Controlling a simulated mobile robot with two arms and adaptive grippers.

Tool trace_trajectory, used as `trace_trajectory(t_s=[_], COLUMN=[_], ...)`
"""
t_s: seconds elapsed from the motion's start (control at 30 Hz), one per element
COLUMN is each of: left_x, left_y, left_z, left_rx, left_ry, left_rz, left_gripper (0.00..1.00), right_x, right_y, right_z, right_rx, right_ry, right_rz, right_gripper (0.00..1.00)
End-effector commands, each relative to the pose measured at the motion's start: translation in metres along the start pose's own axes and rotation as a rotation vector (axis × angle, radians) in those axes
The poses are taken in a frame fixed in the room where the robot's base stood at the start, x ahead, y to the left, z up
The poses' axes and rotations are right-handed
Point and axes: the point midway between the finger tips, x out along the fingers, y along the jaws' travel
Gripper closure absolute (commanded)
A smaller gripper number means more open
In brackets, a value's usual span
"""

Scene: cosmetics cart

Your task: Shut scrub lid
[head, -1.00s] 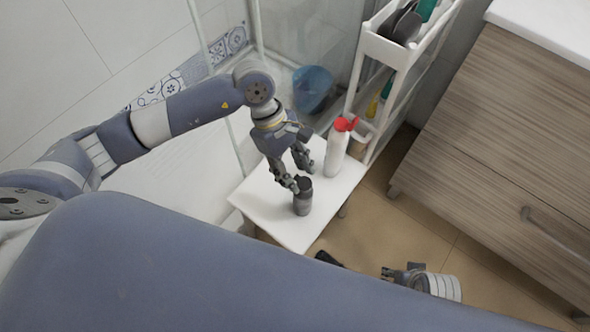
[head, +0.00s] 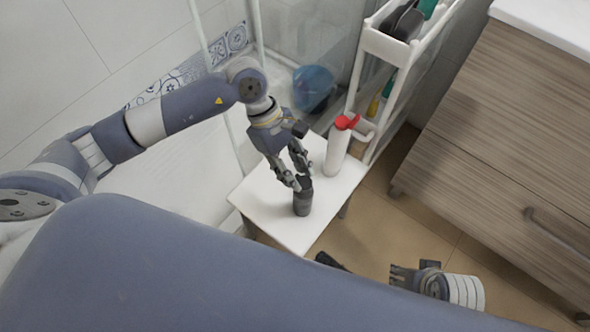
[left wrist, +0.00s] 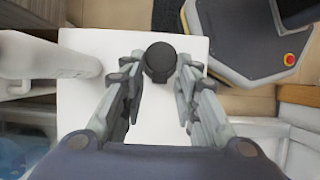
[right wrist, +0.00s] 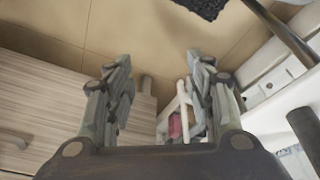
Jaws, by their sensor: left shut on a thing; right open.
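The scrub jar (head: 302,203) is a small dark grey cylinder standing upright on the white table. In the left wrist view its round black lid (left wrist: 160,57) shows from above, between the fingertips. My left gripper (head: 302,181) reaches down from above with its fingertips at the top of the jar and is shut on the lid. I cannot tell whether the lid is fully seated on the jar. My right gripper (right wrist: 160,75) is open and empty, away from the table; it also shows at the bottom right of the head view (head: 405,277).
The white table (head: 262,196) also carries a white bottle with a red cap (head: 337,150), close behind the left gripper. A white shelf cart (head: 385,50) and a wooden cabinet (head: 500,120) stand to the right. A blue bucket (head: 313,88) is behind.

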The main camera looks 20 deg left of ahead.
Motion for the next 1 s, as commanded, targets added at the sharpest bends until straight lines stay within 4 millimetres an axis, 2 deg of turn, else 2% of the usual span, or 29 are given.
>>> trace_trajectory(t_s=[0.2,0.4,0.77,0.8,0.83,1.0], left_x=[0.007,0.008,0.005,0.005,0.005,0.005], left_y=[0.0,0.0,0.0,0.0,0.0,0.0], left_z=[-0.008,-0.01,-0.009,-0.009,-0.009,-0.008], left_rx=[-0.004,-0.003,-0.001,-0.001,-0.001,-0.001], left_ry=[-0.071,-0.157,-0.175,-0.175,-0.175,-0.175], left_rz=[0.0,0.001,0.002,0.002,0.001,0.002], left_gripper=[0.95,0.95,0.95,0.69,0.62,0.61], right_x=[-0.031,-0.033,-0.035,-0.035,-0.035,-0.035], right_y=[0.001,0.0,-0.001,-0.001,-0.001,-0.001], right_z=[-0.003,-0.007,-0.01,-0.01,-0.01,-0.01], right_rx=[0.003,0.003,0.003,0.003,0.003,0.003], right_ry=[0.033,0.076,0.082,0.082,0.082,0.082], right_rz=[0.003,0.003,0.004,0.004,0.004,0.004], right_gripper=[0.51,0.51,0.51,0.51,0.51,0.51])
